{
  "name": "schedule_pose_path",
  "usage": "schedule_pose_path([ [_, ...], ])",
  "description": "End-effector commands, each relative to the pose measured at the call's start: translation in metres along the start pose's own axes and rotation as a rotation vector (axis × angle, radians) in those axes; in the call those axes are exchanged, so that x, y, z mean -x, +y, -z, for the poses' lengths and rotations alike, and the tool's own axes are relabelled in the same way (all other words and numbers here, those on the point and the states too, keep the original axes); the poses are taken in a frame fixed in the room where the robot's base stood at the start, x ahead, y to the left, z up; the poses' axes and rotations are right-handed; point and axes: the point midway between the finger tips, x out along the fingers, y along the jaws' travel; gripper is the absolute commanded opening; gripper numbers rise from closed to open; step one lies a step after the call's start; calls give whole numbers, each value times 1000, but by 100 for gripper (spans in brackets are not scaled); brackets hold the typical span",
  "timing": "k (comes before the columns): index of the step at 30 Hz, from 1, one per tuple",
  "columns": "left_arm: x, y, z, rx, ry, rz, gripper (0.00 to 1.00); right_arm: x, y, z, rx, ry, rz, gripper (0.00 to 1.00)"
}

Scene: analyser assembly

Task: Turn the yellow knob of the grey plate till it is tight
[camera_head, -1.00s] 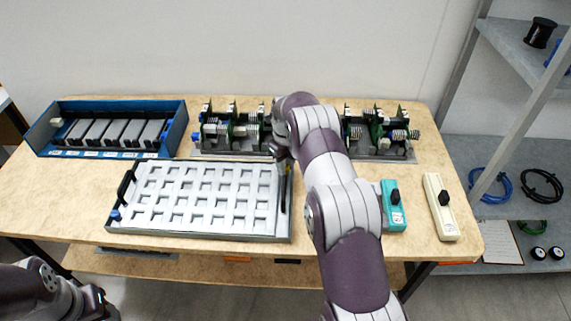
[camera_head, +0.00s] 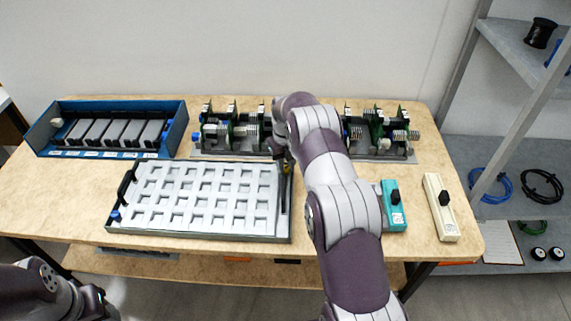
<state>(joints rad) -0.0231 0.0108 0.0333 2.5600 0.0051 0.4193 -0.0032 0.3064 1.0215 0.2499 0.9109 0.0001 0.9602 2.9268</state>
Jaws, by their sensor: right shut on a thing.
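The grey plate (camera_head: 205,234) with rows of square pockets lies flat at the front left of the table. A blue knob (camera_head: 115,216) and a black handle (camera_head: 126,187) are on its left side. My right gripper (camera_head: 286,166) is at the plate's right edge, near the back right corner, pointing down and shut. A small yellowish part (camera_head: 285,169) shows at its fingertips; it is likely the yellow knob, mostly hidden by the fingers. My left arm shows at the bottom left, away from the table; its fingers are not clear.
A blue tray (camera_head: 180,131) with grey blocks stands at the back left. Assemblies with green boards stand on a grey base (camera_head: 400,157) behind my right arm. A teal box (camera_head: 393,219) and a cream box (camera_head: 447,229) lie at the right.

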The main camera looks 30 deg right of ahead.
Motion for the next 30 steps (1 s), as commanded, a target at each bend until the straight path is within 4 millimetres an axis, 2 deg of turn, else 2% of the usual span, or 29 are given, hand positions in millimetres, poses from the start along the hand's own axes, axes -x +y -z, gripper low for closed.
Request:
schedule_pose_path([
  [1,1,0,0,0,0,0,53,7,-2,-5,0,-19,5,0],
  [3,1,0,0,0,0,0,53,7,-2,-5,0,-19,5,0],
  [4,1,0,0,0,0,0,53,7,-2,-5,0,-18,5,33],
  [6,1,0,0,0,0,0,53,6,-2,-4,0,-16,4,53],
  [13,0,0,0,0,0,0,53,3,-1,-2,1,-7,2,53],
  [16,5,0,1,0,0,0,53,9,-1,-2,1,-7,2,53],
  [20,26,0,3,0,0,0,53,40,-1,-2,1,-7,2,53],
  [24,62,0,7,0,0,0,53,84,-1,-1,1,-7,2,53],
  [27,82,0,10,0,0,0,53,109,-1,-1,1,-8,2,53],
  [30,96,0,12,0,0,0,53,124,-1,-1,1,-8,2,53],
])
